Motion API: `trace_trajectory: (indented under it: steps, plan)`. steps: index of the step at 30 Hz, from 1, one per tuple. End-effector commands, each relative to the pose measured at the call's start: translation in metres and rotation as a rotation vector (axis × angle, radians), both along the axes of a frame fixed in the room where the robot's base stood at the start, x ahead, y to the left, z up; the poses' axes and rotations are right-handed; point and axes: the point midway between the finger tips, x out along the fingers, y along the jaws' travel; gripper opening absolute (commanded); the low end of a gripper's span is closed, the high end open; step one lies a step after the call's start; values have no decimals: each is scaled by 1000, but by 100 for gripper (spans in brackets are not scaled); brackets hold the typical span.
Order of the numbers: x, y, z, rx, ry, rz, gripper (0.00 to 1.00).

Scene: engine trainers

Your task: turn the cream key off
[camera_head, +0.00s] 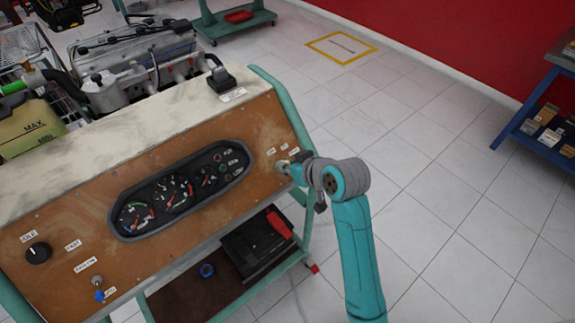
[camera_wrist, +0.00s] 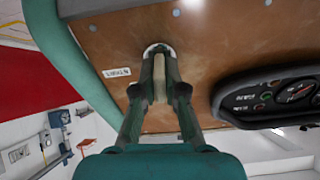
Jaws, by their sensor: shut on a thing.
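The cream key (camera_wrist: 160,68) sits in a round pale-rimmed lock on the brown panel (camera_wrist: 200,48) in the wrist view. My gripper (camera_wrist: 160,84) is shut on it, with one dark finger on each side. In the head view my gripper (camera_head: 291,166) is at the right end of the brown panel (camera_head: 262,125), below small white labels. There the key is mostly hidden by the gripper, and its exact turn is hard to tell. A label that seems to read START (camera_wrist: 117,72) is beside the lock in the wrist view.
A dark gauge cluster (camera_head: 180,190) is left of my gripper. A black knob (camera_head: 38,253) and a blue-tipped switch (camera_head: 98,294) are farther left. A black battery (camera_head: 258,245) with a red part stands on the shelf below. The tiled floor at right is open.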

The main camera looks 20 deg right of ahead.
Motion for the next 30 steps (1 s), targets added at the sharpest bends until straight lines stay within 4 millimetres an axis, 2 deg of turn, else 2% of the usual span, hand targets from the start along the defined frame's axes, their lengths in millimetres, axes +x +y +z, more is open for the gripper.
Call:
trace_trajectory:
  steps: [9, 24, 25, 27, 30]
  plan:
    - [0, 0, 0, -81, -25, 76, 0]
    - [0, 0, 0, -94, -30, 90, 0]
    - [0, 0, 0, -94, -30, 90, 15]
    - [0, 0, 0, -94, -30, 90, 33]
    - [0, 0, 0, -94, -30, 90, 35]
